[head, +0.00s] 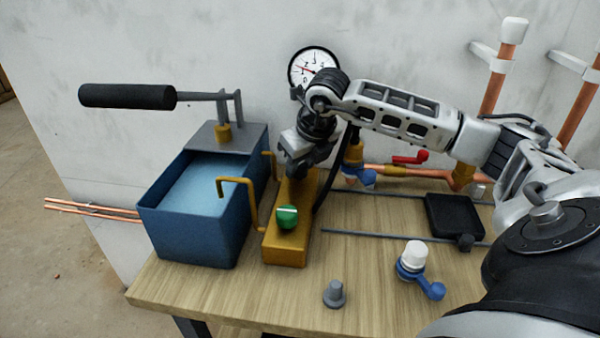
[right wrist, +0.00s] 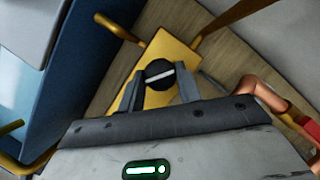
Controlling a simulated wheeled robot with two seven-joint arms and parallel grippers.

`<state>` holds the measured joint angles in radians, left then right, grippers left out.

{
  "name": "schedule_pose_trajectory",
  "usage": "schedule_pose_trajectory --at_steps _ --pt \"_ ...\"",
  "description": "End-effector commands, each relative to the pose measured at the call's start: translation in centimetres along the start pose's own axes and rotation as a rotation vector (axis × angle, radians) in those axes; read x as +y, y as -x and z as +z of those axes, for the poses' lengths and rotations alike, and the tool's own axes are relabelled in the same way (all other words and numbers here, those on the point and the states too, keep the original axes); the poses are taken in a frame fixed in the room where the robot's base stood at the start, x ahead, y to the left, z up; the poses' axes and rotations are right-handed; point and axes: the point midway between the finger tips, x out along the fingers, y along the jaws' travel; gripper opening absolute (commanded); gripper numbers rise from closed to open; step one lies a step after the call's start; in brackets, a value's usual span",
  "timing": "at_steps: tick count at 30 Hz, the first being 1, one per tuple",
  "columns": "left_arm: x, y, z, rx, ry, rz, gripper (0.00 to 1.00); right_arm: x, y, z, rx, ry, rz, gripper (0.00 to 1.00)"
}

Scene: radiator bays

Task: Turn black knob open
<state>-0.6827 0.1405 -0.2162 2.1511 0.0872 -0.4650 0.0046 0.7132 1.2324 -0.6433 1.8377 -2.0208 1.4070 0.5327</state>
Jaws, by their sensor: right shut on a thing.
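The black knob (right wrist: 159,73) shows in the right wrist view as a round black disc with a white bar across it, on a yellow block (head: 286,247). The bar lies nearly level in that view, tilted slightly up to the right. My right gripper (head: 297,170) points down over the far end of the block and is shut on the black knob, one finger on each side. In the head view the gripper hides the black knob. A green knob (head: 287,216) with a white bar sits on the near end of the same block. My left gripper is not in view.
A blue water tank (head: 190,230) with a black-handled pump lever (head: 127,96) stands left of the block. A gauge (head: 314,68) is behind. A grey plug (head: 334,294), a blue valve with white cap (head: 412,258) and copper pipes (head: 400,170) are to the right.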

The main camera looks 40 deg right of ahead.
Motion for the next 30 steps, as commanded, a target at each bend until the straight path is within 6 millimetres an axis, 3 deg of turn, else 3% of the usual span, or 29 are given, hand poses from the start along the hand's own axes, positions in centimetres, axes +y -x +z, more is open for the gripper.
schedule_pose_trajectory --at_steps 15,30 --pt "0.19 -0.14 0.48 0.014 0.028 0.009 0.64 -0.42 0.01 0.08 -0.015 0.399 0.166 0.11" --pt "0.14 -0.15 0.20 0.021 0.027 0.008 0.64 -0.53 0.03 0.15 -0.021 0.559 0.228 0.11"
